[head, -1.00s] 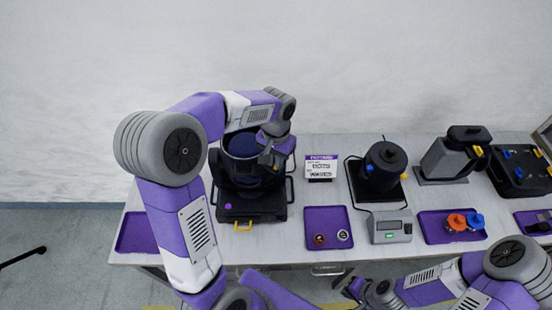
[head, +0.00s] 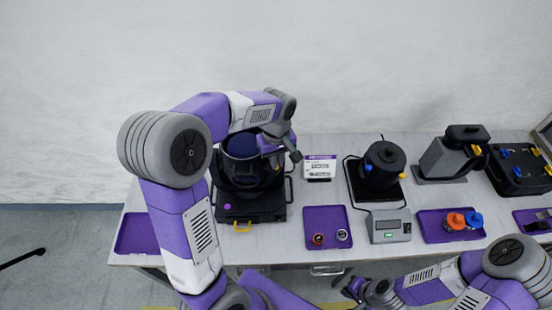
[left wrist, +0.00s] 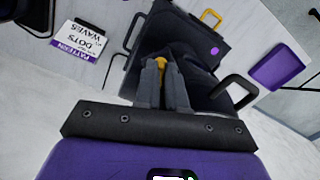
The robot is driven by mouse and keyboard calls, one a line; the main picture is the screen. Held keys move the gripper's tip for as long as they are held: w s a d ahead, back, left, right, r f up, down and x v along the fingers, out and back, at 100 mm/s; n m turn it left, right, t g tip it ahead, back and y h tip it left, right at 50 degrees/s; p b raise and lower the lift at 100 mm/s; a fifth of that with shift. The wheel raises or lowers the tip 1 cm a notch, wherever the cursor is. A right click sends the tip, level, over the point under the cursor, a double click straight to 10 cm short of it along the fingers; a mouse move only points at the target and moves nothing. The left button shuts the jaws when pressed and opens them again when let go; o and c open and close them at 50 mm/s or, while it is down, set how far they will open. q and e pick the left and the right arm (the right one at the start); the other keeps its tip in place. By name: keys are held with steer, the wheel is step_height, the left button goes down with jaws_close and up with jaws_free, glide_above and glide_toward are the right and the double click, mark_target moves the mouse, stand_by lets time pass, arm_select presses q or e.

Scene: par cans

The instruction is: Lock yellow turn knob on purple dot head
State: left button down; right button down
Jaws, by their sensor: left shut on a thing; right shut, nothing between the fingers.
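The purple dot head (head: 236,180) is a black can-shaped lamp on a black base at the table's left. Its purple dot (head: 227,207) is on the base's front left corner and also shows in the left wrist view (left wrist: 214,50). My left gripper (head: 272,150) is at the lamp's right side; its fingertips are hard to make out in the head view. In the left wrist view my left gripper (left wrist: 162,78) is shut on the yellow turn knob (left wrist: 160,63), which is mostly hidden between the fingers. My right gripper (head: 349,287) is shut and empty below the table's front edge.
A pattern card (head: 320,167) stands right of the lamp. A purple tray (head: 325,218) with two small rings lies in front. Another dark lamp (head: 383,165), a grey meter (head: 389,226) and a tray with orange and blue knobs (head: 434,228) are further right.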

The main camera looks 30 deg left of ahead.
arm_select(q)
steer(key=n, duration=0.3)
steer(key=shift+w+r+n, duration=0.1)
steer(key=shift+n, duration=0.2)
steer(key=shift+w+n+p, duration=0.1)
steer(key=shift+n+p, duration=0.4)
steer(key=shift+n, duration=1.2)
steer(key=c, duration=1.2)
jaws_free()
step_height(320, 180, up, 8)
steer(key=shift+f+p, duration=0.25)
steer(key=shift+p, duration=0.05)
